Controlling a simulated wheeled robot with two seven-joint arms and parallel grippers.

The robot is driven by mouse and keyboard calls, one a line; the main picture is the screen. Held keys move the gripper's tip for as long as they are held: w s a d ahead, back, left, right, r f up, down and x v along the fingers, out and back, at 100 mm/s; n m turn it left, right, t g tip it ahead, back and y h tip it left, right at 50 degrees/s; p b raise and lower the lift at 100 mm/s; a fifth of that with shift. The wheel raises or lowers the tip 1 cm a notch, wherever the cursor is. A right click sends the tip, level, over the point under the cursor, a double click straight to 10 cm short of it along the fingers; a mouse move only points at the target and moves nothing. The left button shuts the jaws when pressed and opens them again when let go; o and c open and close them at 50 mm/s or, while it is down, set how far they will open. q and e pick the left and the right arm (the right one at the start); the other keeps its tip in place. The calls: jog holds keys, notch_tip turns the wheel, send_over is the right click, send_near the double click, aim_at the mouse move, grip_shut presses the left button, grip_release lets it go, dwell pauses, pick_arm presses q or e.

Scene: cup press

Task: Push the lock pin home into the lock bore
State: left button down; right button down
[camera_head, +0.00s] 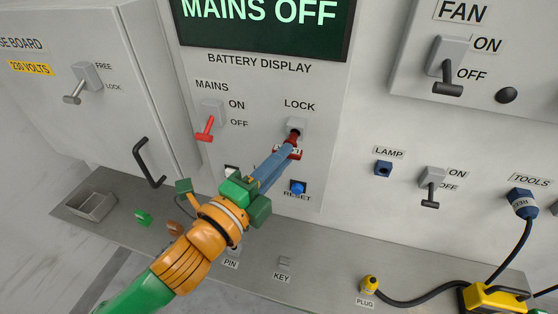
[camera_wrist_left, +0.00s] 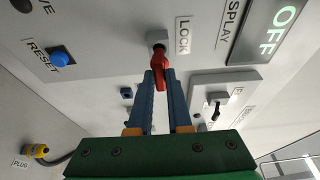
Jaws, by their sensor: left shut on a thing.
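The red lock pin (camera_head: 293,142) is at the lock bore block (camera_head: 297,125) under the LOCK label on the panel. The pin's dark tip meets the opening of the block; how deep it sits I cannot tell. My left gripper (camera_head: 286,152) is shut on the pin, with its blue fingers pointing up at the bore. The left wrist view shows the red pin (camera_wrist_left: 160,66) between the blue fingertips, its far end at the grey lock block (camera_wrist_left: 157,38). My right gripper is not in view.
The red MAINS lever (camera_head: 206,130) is left of the pin, and the blue RESET button (camera_head: 298,187) is just below. A black door handle (camera_head: 148,163) sticks out at left. The shelf (camera_head: 320,272) below has a yellow plug (camera_head: 370,284) and a grey tray (camera_head: 91,205).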

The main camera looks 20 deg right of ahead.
pick_arm(q)
jog(key=shift+w+d, duration=0.45)
jog(key=shift+w, duration=0.25)
jog(key=shift+w+d, duration=0.45)
jog(key=shift+w, duration=0.2)
jog(key=c, duration=0.8)
grip_release()
jog(key=shift+o, duration=0.2)
jog(key=b+v, duration=0.2)
jog(key=v, duration=0.5)
jog(key=shift+a, duration=0.1)
